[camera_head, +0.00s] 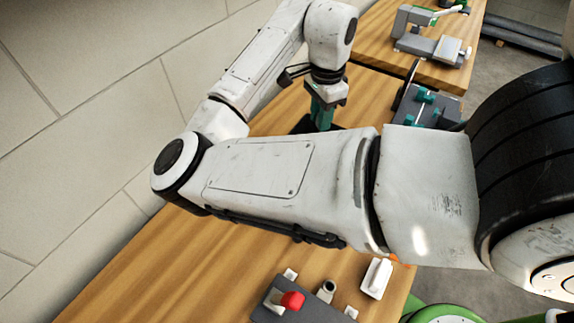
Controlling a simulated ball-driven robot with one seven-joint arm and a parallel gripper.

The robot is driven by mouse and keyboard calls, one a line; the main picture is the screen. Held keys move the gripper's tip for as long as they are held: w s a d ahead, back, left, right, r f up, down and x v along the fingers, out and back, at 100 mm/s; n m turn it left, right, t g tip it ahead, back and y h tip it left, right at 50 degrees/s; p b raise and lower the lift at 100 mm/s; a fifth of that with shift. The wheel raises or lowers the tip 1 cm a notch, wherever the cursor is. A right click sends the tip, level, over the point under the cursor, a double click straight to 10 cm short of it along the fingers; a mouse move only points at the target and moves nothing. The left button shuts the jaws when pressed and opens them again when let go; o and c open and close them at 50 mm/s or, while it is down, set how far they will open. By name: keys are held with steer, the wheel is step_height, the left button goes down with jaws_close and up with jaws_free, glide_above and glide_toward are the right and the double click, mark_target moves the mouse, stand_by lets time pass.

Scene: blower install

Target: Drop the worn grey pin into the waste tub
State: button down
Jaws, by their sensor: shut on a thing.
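My gripper (322,113) is at the upper middle, beyond my forearm, with its teal fingers pointing down. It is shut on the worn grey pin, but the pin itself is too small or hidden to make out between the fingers. A low black thing (301,126) shows on the wooden bench around the fingertips, partly hidden by my arm. I cannot tell whether it is the waste tub, or whether the fingers touch it. No other tub is clearly seen.
A grey fixture with a red knob (292,301), a small cylinder (326,290) and a white block (376,278) are on the near bench. Right of my gripper stands a dark fixture with teal parts (427,105). A grey device (436,45) is on the far bench. A wall (85,110) runs along the left.

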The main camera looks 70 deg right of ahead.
steer(key=shift+w+a+f, duration=0.1)
steer(key=shift+w+a, duration=0.05)
steer(key=shift+f, duration=0.2)
step_height(320, 180, down, 5)
steer(key=b, duration=0.5)
steer(key=shift+f, duration=0.15)
steer(key=c, duration=0.9)
jaws_free()
steer(key=shift+o, duration=0.2)
step_height(320, 180, up, 11)
steer(key=shift+f, duration=0.1)
